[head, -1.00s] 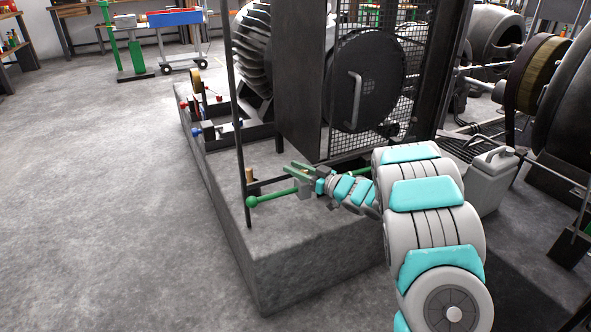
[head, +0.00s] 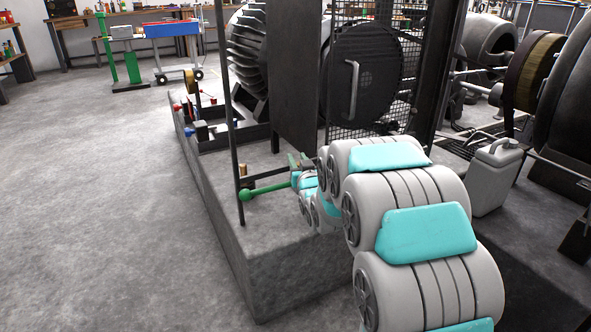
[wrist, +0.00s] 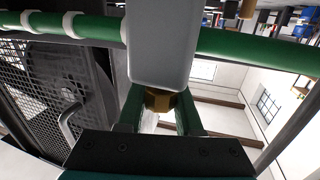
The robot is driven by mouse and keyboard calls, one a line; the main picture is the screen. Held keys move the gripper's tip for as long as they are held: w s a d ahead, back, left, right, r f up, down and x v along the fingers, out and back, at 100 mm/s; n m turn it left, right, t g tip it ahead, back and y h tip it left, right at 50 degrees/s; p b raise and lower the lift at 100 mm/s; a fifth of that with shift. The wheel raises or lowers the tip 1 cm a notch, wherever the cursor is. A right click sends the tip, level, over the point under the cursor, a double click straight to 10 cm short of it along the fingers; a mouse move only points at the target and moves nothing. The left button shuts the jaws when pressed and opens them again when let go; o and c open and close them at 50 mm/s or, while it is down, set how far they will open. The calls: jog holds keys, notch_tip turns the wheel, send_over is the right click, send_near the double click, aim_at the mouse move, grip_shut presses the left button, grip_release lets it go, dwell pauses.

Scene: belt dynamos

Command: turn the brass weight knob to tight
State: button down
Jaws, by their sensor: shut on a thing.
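The brass weight knob (wrist: 160,101) shows in the wrist view below a pale grey weight block (wrist: 160,45), which sits across a green bar (wrist: 245,52). My gripper (wrist: 161,116) has its green fingers on either side of the knob and is shut on it. The block hides the knob's upper part, and no tight mark is legible. In the head view my gripper (head: 299,160) is small and partly hidden by my arm links. The green bar with its ball end (head: 245,195) runs just in front of it.
A dark upright post (head: 232,120) stands left of my gripper. A dark panel (head: 293,75) and a mesh guard (head: 340,110) with a round handled cover stand behind. The concrete plinth (head: 265,250) lies below. A grey jug (head: 492,175) stands right. Floor at left is clear.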

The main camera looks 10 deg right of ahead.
jog(key=m+g+h+p, duration=0.2)
jog(key=m+h+p, duration=0.1)
jog(key=h+p, duration=0.1)
jog(key=d+m+g+h+p, duration=0.1)
jog(key=m+h+p, duration=0.2)
jog(key=h+p, duration=0.2)
jog(key=d+m+g+h+p, duration=0.1)
jog(key=m+g+h+p, duration=0.1)
jog(key=m+h+p, duration=0.1)
jog(key=shift+s+d+r+m+g+h+p, duration=0.1)
jog(key=shift+s+r+m+g+h+p, duration=0.2)
jog(key=shift+h+p, duration=0.8)
jog(key=shift+s+d+f+p, duration=0.1)
jog(key=shift+f+p, duration=0.15)
jog(key=shift+p, duration=0.15)
jog(key=c, duration=0.6)
grip_release()
jog(key=shift+b+v, duration=0.4)
jog(key=shift+v, duration=3.55)
jog(key=shift+r, duration=0.1)
